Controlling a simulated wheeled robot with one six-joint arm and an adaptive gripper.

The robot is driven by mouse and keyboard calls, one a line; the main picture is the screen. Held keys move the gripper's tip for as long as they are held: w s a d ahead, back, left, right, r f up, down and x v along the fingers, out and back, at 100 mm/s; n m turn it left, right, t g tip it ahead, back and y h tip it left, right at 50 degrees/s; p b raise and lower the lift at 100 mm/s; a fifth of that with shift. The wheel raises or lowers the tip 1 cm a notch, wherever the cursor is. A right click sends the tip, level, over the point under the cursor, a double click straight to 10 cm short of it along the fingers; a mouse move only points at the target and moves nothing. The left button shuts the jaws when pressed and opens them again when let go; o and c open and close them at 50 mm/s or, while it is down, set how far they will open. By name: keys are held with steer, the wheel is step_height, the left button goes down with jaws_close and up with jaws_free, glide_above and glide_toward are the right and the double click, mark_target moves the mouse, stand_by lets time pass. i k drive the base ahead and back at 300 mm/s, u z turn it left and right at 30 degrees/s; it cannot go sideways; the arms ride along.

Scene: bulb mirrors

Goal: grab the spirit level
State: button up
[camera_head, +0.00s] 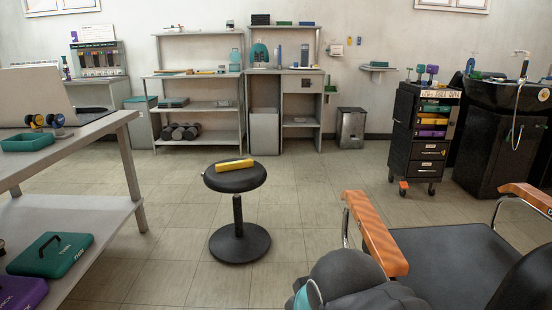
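A yellow bar that looks like the spirit level (235,164) lies flat on the round black seat of a stool (238,181), tilted slightly up to the right. A small pale end shows at its left. Nothing covers it. The stool stands alone on the tiled floor in the middle of the view, on one post with a round base. Dark rounded links of my arm show at the bottom edge, right of the stool and well short of it. My gripper is not in view, so its opening is hidden.
A grey table (83,134) with a lower shelf stands at the left. A black chair with orange armrests (374,232) is close at the right. A black trolley (419,140) and shelves (199,107) stand farther back. The floor around the stool is clear.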

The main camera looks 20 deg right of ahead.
mark_target(240, 164)
steer(key=z, duration=0.05)
steer(key=i, duration=0.1)
steer(key=u, duration=0.45)
steer(key=k, duration=0.6)
steer(key=u, duration=0.7)
steer(key=i, duration=1.95)
steer(key=z, duration=1.6)
steer(key=i, duration=0.7)
steer(key=z, duration=0.65)
